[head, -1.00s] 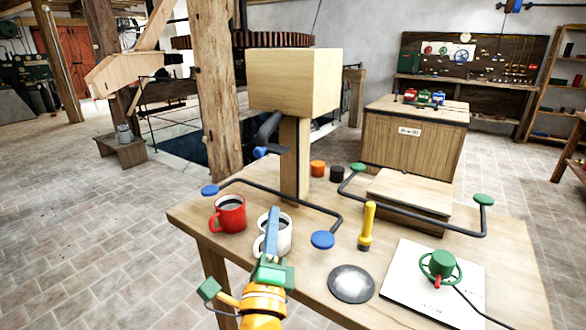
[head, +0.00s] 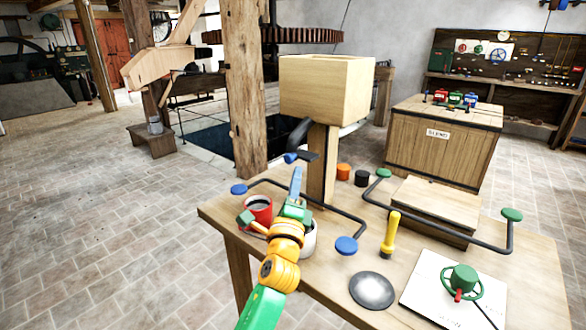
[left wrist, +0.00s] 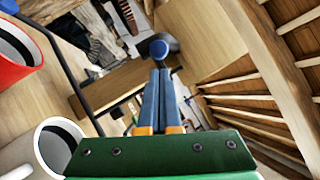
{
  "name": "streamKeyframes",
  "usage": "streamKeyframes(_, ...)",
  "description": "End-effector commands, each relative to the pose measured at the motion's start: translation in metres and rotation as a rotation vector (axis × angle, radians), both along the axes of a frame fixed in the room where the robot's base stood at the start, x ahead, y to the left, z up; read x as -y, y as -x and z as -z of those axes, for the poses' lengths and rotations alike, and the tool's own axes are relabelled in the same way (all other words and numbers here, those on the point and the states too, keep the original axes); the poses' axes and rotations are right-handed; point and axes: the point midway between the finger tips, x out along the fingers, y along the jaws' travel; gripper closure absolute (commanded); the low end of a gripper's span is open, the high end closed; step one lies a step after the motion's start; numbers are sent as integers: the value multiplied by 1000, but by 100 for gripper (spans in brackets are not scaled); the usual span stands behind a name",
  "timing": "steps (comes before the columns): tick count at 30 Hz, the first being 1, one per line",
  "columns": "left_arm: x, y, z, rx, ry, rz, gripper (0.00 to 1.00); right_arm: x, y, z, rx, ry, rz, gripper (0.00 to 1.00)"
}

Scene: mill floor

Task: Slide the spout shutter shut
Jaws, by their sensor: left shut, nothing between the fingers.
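The dark spout (head: 300,132) hangs from the front of the wooden hopper box (head: 320,88). A thin dark shutter (head: 309,156) with a blue knob (head: 291,157) is at the spout's lower end; I cannot tell how far it covers the mouth. My left gripper (head: 296,171) is shut and empty, its blue fingers pointing up just below the knob. In the left wrist view the blue knob (left wrist: 159,48) is straight ahead of the closed fingertips (left wrist: 162,72), seemingly a small gap away. My right gripper is not in view.
A red mug (head: 259,206) and a white mug (head: 309,240), partly hidden by my gripper, stand below the spout. Dark bent bars with blue (head: 346,245) and green (head: 383,173) ends, a yellow-handled tool (head: 391,232) and a grey disc (head: 372,290) are on the table (head: 330,284).

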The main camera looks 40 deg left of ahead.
Motion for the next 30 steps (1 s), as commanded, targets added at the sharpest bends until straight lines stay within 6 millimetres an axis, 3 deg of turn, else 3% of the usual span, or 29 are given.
streamKeyframes(5,-10,-3,-6,1,-1,0,100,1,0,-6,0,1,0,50)
streamKeyframes(14,-11,-3,-5,0,0,0,100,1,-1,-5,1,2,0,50)
streamKeyframes(24,-55,-6,-5,-2,-1,-1,100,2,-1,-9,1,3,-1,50)
streamKeyframes(30,-57,-6,-5,0,0,-1,100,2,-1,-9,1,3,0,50)
